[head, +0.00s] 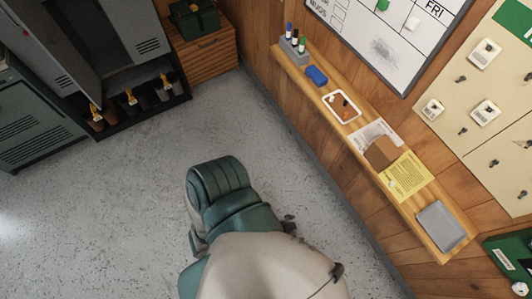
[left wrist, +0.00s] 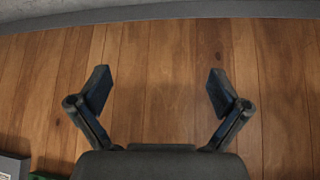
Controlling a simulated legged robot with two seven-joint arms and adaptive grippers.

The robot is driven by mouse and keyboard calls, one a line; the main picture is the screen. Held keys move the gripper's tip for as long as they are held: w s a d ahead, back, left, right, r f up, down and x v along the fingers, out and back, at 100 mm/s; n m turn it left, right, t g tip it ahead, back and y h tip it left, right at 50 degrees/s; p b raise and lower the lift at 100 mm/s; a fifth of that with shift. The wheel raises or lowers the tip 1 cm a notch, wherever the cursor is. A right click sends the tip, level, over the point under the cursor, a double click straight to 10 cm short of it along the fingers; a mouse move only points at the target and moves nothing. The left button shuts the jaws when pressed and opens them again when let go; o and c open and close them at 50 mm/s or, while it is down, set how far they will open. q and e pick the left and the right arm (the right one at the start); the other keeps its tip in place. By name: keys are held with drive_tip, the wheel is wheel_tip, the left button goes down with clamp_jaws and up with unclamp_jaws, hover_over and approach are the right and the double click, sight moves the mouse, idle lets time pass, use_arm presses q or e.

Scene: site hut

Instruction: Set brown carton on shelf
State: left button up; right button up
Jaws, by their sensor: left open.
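The brown carton (head: 382,152) sits on the long narrow wooden shelf (head: 424,220) along the wall, between a white printed sheet and a yellow sheet. It seems to rest partly on the papers. My left gripper (left wrist: 160,88) is open and empty in the left wrist view, its two dark fingers spread before bare wooden wall boards. The carton and shelf do not show in that view. In the head view my green and beige arm fills the bottom middle, well left of the shelf, and mostly hides the gripper. My right gripper is not seen.
The shelf also holds a marker holder (head: 294,48), a blue eraser (head: 316,75), a white-rimmed tray (head: 341,106), the yellow sheet (head: 406,177) and a grey tray (head: 440,227). A whiteboard (head: 388,40) and key board (head: 490,110) hang above. Grey lockers stand left; the floor between is clear.

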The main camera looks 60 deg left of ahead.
use_arm(q)
drive_tip(key=s+a+f+g+y, duration=0.1)
drive_tip(key=s+a+f+g, duration=0.2)
drive_tip(key=s+f, duration=0.3)
drive_tip(key=s+a+f+g, duration=0.3)
drive_tip(key=s+a+f, duration=0.3)
drive_tip(key=s, duration=0.9)
drive_tip(key=shift+a+y, duration=0.25)
drive_tip(key=shift+y, duration=0.15)
